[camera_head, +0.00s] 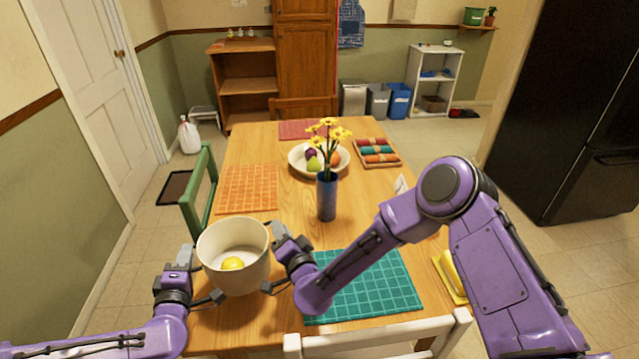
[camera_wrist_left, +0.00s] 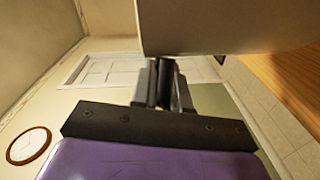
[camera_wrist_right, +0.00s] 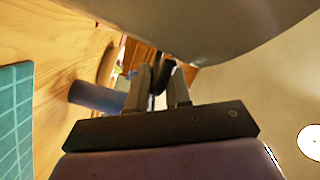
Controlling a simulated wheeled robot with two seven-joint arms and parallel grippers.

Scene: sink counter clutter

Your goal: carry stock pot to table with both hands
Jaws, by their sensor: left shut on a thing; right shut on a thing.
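The cream stock pot (camera_head: 218,243) is upright at the left front of the wooden table (camera_head: 285,205), with a yellow lemon-like item (camera_head: 233,264) inside. I cannot tell if its base touches the table. My left gripper (camera_head: 197,275) is shut at the pot's left side, and my right gripper (camera_head: 278,262) is shut at its right side. The pot wall fills the top of the left wrist view (camera_wrist_left: 230,25) above the closed fingers (camera_wrist_left: 161,88). It also shows in the right wrist view (camera_wrist_right: 200,25) above the fingers (camera_wrist_right: 165,88). The handles are mostly hidden.
A blue vase (camera_head: 327,198) with yellow flowers stands right of the pot, before a fruit bowl (camera_head: 297,161). A teal placemat (camera_head: 370,287) lies to the right, an orange placemat (camera_head: 246,188) behind. A green chair (camera_head: 202,190) and a white chair (camera_head: 375,343) flank the table.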

